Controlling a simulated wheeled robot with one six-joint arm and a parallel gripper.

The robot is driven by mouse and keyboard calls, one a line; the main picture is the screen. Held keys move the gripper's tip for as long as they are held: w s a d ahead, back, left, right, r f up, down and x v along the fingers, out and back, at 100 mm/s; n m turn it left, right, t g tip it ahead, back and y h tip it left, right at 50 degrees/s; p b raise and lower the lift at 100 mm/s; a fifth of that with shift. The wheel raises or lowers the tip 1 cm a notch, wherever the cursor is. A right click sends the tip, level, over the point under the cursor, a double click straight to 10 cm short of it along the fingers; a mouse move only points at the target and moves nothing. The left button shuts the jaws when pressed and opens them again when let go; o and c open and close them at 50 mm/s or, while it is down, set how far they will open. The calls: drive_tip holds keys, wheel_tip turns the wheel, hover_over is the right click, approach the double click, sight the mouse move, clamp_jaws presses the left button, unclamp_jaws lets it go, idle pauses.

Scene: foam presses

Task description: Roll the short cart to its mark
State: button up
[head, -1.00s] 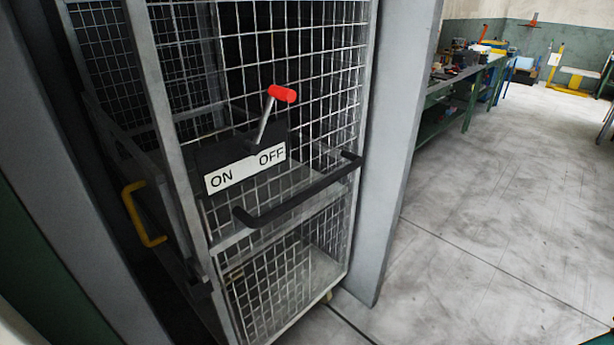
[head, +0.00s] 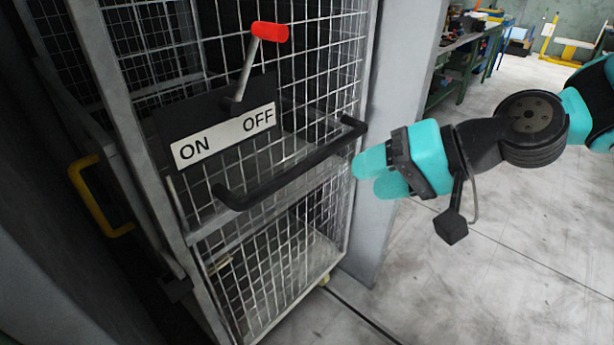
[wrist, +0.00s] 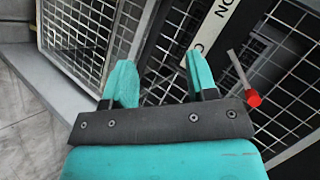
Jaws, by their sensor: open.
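The cart is a tall grey wire-mesh cage (head: 290,240) on small casters, standing between grey upright panels. A black bar handle (head: 290,170) crosses its near side. Above it is a sign plate (head: 223,136) reading ON and OFF, with a red-tipped lever (head: 269,32) leaning toward OFF. My gripper (head: 371,174) is just right of the handle's right end, apart from it and empty. In the wrist view its two teal fingers (wrist: 162,80) are spread open, with mesh, the sign and the red lever tip (wrist: 253,98) beyond. I cannot make out a floor mark.
A yellow handle (head: 92,197) sits left of the cage. A grey panel (head: 405,110) stands close on the right, behind my gripper. A green workbench (head: 462,65) with clutter is farther back. The concrete floor (head: 500,270) on the right is clear.

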sight(321, 159)
drive_tip(key=w+d+f+m+t+y+b, duration=0.2)
drive_tip(key=w+f+m+t+b, duration=0.2)
drive_tip(key=w+f+m+t, duration=0.65)
drive_tip(key=w+a+g+p, duration=0.1)
drive_tip(key=w+a, duration=0.2)
drive_tip(key=w+a+f+n+g+p, duration=0.1)
drive_tip(key=w+a+p, duration=0.1)
drive_tip(key=w+a, duration=0.2)
drive_tip(key=w+a+g+p, duration=0.1)
drive_tip(key=w+a, duration=0.3)
drive_tip(key=shift+a+f+n+g, duration=0.2)
drive_tip(key=shift+f+n+g, duration=0.05)
drive_tip(key=shift+g, duration=0.1)
drive_tip(key=shift+p+x, duration=0.35)
drive_tip(key=shift+x, duration=0.45)
drive_tip(key=shift+d+f, duration=0.1)
drive_tip(key=shift+c, duration=0.5)
clamp_jaws()
